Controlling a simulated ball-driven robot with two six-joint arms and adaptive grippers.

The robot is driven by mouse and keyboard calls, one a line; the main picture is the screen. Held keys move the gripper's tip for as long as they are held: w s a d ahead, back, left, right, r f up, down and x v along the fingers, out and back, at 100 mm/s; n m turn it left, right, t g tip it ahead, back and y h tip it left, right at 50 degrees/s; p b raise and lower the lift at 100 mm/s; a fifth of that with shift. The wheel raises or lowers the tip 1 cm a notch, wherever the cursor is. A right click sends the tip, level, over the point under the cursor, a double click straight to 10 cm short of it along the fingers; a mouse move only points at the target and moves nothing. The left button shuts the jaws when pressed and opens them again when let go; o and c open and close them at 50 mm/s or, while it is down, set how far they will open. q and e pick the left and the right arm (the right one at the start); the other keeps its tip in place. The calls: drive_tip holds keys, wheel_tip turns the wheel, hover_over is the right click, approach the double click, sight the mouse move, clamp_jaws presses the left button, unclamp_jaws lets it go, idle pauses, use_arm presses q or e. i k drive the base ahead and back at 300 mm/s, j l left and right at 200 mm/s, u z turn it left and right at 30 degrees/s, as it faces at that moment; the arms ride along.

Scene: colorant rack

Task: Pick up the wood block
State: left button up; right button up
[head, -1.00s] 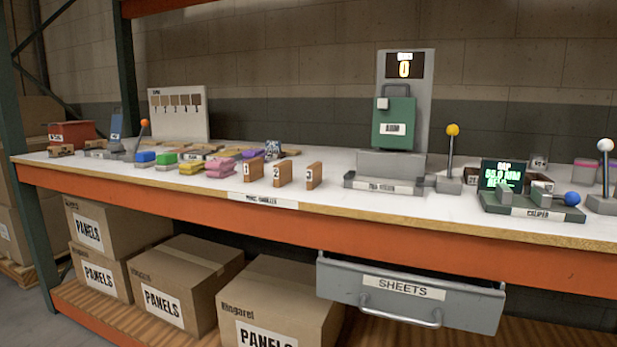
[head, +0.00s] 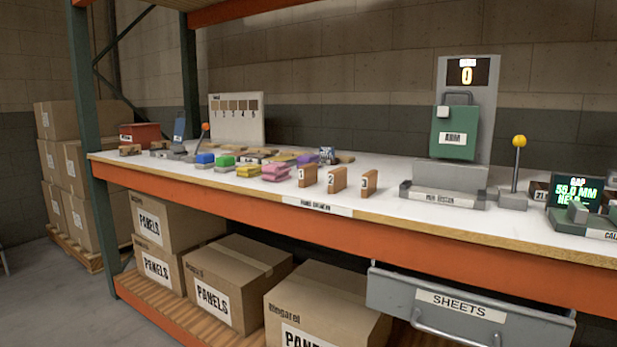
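Three small upright wood blocks stand in a row near the shelf's front edge, marked 1 (head: 307,176), 2 (head: 337,180) and 3 (head: 369,183). They stand apart on the white worktop (head: 400,217). Smaller brown wooden pieces (head: 130,150) lie at the far left end, by a red box. Flat wooden pieces also lie behind the coloured blocks. I cannot tell which piece the task means. Neither of my grippers is in view.
The SHEETS drawer (head: 470,305) juts out below. Cartons (head: 230,280) fill the lower shelf.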

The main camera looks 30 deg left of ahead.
sight(307, 175)
drive_tip(key=i+j+u, duration=0.75)
drive_tip(key=k+l, duration=0.1)
